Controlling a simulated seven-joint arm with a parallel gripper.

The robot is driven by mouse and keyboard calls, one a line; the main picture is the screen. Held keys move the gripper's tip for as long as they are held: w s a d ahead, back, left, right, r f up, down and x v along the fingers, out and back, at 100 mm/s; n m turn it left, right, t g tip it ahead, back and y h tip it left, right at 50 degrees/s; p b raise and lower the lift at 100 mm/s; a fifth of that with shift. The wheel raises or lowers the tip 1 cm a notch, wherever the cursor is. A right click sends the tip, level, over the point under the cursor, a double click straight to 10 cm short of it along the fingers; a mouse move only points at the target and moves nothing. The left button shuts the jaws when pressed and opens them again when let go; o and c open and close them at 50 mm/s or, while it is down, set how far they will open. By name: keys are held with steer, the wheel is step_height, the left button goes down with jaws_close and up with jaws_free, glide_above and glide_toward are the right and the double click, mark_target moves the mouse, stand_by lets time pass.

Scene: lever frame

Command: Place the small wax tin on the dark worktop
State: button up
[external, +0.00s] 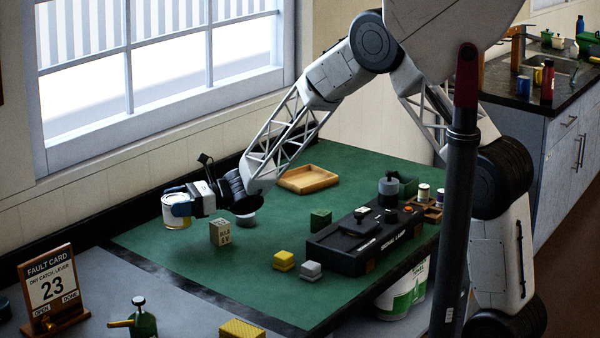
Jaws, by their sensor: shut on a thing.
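The fingers hide part of the tin's side. A dark worktop (502,87) tops the cabinet at the back right, far from my gripper.
On the green top (190,257) stand a lettered block (223,232), a wooden tray (308,179), a black signal lamp box (362,243), and yellow (284,260) and grey (311,271) blocks. A fault card (50,287) stands at left.

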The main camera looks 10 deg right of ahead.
steer(key=s+a+n+g+h, duration=0.1)
steer(key=s+a, duration=0.3)
steer(key=s, duration=0.7)
steer(key=s+a+f+n+g+h, duration=0.1)
steer(key=s+a+n+g, duration=0.1)
steer(key=s, duration=0.8)
steer(key=a+g, duration=0.1)
steer(key=a, duration=0.1)
steer(key=shift+s+a+g, duration=0.3)
steer(key=shift+s, duration=0.05)
steer(key=w+a, duration=0.2)
steer(key=a, duration=0.3)
steer(key=w+a+f, duration=0.1)
steer(key=w+a, duration=0.1)
steer(key=a, duration=0.2)
steer(key=w+a, duration=0.2)
steer(key=a, duration=0.3)
steer(key=shift+w+a+f, duration=0.25)
steer(key=shift+a+f, duration=0.05)
steer(key=shift+a, duration=0.05)
steer(key=shift+f, duration=1.75)
steer(key=shift+f, duration=0.15)
steer(key=o, duration=1.1)
steer(key=shift+c, duration=0.2)
